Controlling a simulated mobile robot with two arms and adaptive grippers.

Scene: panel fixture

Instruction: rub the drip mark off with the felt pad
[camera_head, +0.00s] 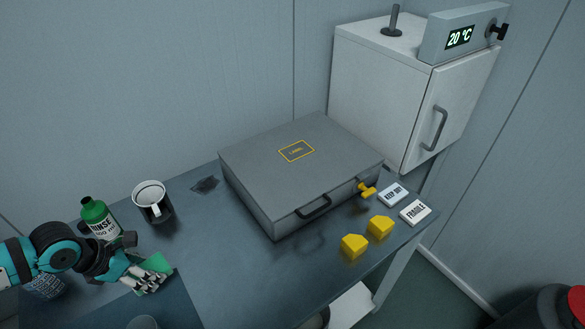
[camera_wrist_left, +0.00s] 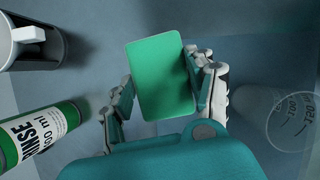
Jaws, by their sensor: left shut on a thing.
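The felt pad (camera_head: 157,265) is a flat green rectangle held in my left gripper (camera_head: 147,277), low over the table's front left. In the left wrist view the pad (camera_wrist_left: 161,78) sits between the two fingers of the left gripper (camera_wrist_left: 163,85), which is shut on it. I cannot tell whether the pad touches the surface below. A dark smudge (camera_head: 205,185), which looks like the drip mark, lies on the table between the mug and the grey case, apart from the pad. My right gripper is out of view.
A black-and-white mug (camera_head: 151,200) and a green rinse bottle (camera_head: 98,218) stand near my left gripper. A clear beaker (camera_wrist_left: 290,120) is on its other side. The grey case (camera_head: 300,170), yellow blocks (camera_head: 355,245) and label tiles (camera_head: 415,212) occupy the right. The table's middle front is clear.

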